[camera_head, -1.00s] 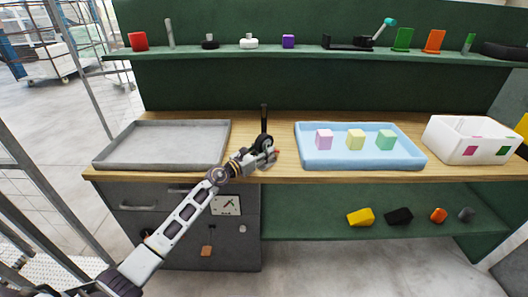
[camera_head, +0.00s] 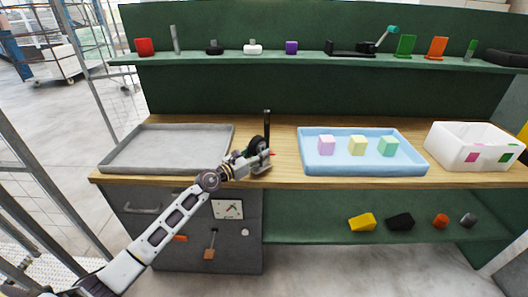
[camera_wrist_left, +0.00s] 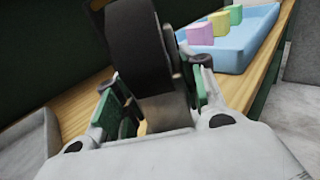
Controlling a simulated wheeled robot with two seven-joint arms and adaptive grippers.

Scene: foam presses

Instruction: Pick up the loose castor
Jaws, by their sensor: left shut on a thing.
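The loose castor (camera_head: 256,144) is a black wheel with a dark upright stem (camera_head: 267,122). It is at the front of the wooden worktop, between the grey tray and the blue tray. My left gripper (camera_head: 265,156) is shut on it. In the left wrist view the black wheel (camera_wrist_left: 138,45) rises large between the green-padded fingers, with a metallic fork below it. I cannot tell whether the castor touches the worktop. My right gripper is in neither view.
An empty grey tray (camera_head: 118,160) lies left. A blue tray (camera_head: 338,170) with pastel blocks lies right, then a white bin (camera_head: 445,151). A green shelf (camera_head: 215,62) with small items runs above. Bare worktop (camera_head: 285,168) shows between castor and blue tray.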

